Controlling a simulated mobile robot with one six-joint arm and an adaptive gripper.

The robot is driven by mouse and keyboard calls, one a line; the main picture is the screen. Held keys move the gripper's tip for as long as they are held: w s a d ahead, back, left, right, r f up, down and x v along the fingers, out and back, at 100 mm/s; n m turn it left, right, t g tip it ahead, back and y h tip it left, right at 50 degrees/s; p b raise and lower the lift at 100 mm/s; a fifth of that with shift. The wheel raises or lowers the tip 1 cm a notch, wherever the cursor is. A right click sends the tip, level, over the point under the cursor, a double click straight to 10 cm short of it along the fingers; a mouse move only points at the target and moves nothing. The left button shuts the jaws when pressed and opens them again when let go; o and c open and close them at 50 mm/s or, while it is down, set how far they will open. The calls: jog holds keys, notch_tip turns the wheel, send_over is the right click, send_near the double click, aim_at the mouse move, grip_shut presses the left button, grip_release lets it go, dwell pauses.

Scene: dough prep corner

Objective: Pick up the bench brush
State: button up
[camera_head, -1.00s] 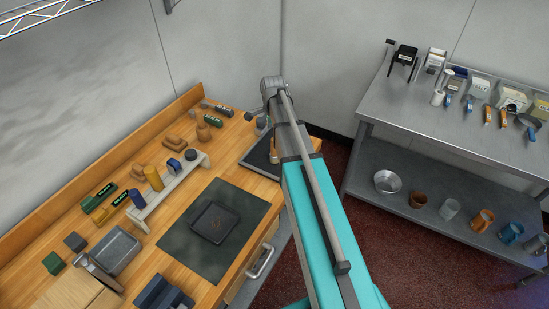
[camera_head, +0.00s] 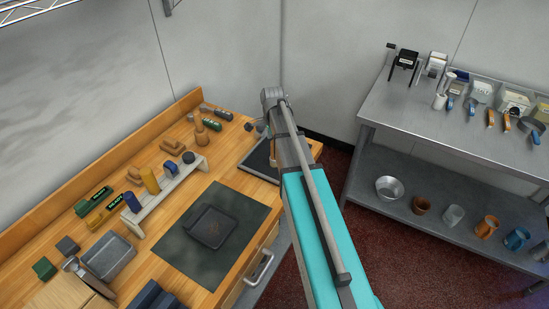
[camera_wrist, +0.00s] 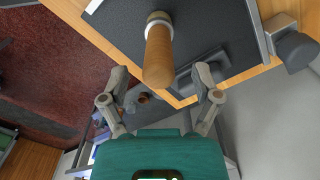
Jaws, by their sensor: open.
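A turned wooden handle with a pale collar (camera_wrist: 158,52), which looks like the bench brush, stands over a dark mat (camera_wrist: 205,25) in the wrist view. My gripper (camera_wrist: 161,78) is open, with one finger to each side of the handle's near end in the picture. Clear gaps show between the fingers and the handle, and I cannot tell the depth between them. In the head view my arm covers most of this spot beside the dark mat (camera_head: 259,163).
The wooden bench (camera_head: 183,217) carries a dark mat with a square tray (camera_head: 210,228), a pale rack (camera_head: 160,203) and several small items. A metal shelf unit (camera_head: 420,130) with tools and cups stands at right. Red floor lies between them.

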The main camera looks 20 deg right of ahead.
jog(key=shift+f, duration=0.1)
jog(key=shift+s+d+f+b, duration=0.1)
jog(key=shift+f+b, duration=1.2)
jog(key=shift+d+f+b, duration=0.1)
jog(key=shift+f+b, duration=1.15)
jog(key=shift+b, duration=0.05)
grip_shut()
